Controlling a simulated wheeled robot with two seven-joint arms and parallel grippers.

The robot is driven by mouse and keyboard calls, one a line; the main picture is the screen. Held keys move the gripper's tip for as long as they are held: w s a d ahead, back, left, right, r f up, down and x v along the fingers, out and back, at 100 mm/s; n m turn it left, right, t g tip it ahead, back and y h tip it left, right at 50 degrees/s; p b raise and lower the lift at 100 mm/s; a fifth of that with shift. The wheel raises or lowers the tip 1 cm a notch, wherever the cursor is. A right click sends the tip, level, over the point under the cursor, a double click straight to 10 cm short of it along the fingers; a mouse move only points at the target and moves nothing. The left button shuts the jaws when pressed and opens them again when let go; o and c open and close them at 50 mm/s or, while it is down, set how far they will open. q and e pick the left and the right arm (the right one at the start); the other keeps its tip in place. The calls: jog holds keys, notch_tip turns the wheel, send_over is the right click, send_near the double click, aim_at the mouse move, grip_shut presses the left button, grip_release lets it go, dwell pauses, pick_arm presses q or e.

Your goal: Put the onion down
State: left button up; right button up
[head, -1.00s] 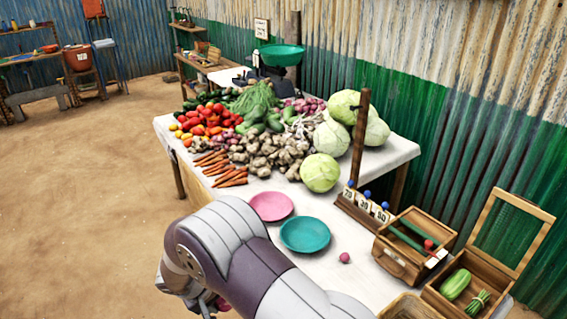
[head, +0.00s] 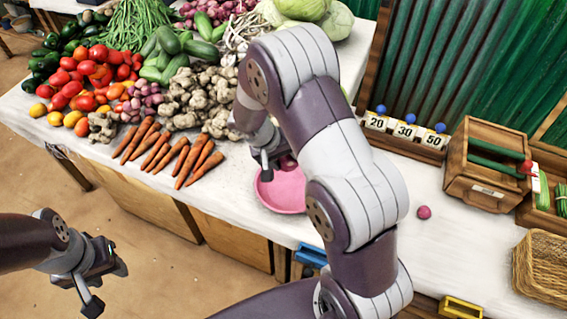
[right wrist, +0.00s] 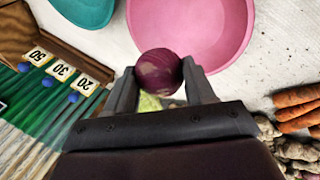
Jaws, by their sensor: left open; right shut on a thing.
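My right gripper (head: 274,168) is shut on a purple onion (right wrist: 158,72), which sits between both fingertips in the right wrist view. In the head view the onion (head: 288,162) shows only partly behind the fingers, over the pink plate (head: 284,196). The pink plate (right wrist: 190,30) lies just beyond the onion in the right wrist view; I cannot tell whether they touch. A second small purple onion (head: 424,212) lies on the white table to the right. My left gripper (head: 106,287) is open and empty, off the table's front edge.
A teal plate (right wrist: 85,8) is beside the pink one, hidden behind my arm in the head view. Carrots (head: 170,152) and piled vegetables lie left. Number cards (head: 404,130), a wooden box (head: 486,165) and a wicker basket (head: 541,265) stand right.

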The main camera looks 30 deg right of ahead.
aim_at(292, 186)
jog(key=shift+w+f+b, duration=0.3)
jog(key=shift+f+b, duration=0.1)
jog(key=shift+f, duration=0.25)
jog(key=f+b, duration=0.1)
jog(key=f, duration=0.1)
jog(key=s+f+b, duration=0.1)
jog(key=b, duration=0.1)
jog(key=shift+f, duration=0.35)
jog(key=f+b, duration=0.2)
jog(key=f, duration=0.1)
jog(key=shift+w+f, duration=0.2)
jog(key=shift+s+f+b, duration=0.1)
jog(key=shift+f+b, duration=0.25)
jog(key=shift+f, duration=0.1)
pick_arm(q)
notch_tip(292, 186, down, 7)
jog(key=shift+r, duration=0.2)
pick_arm(e)
jog(key=o, duration=1.2)
jog(key=shift+o, duration=0.2)
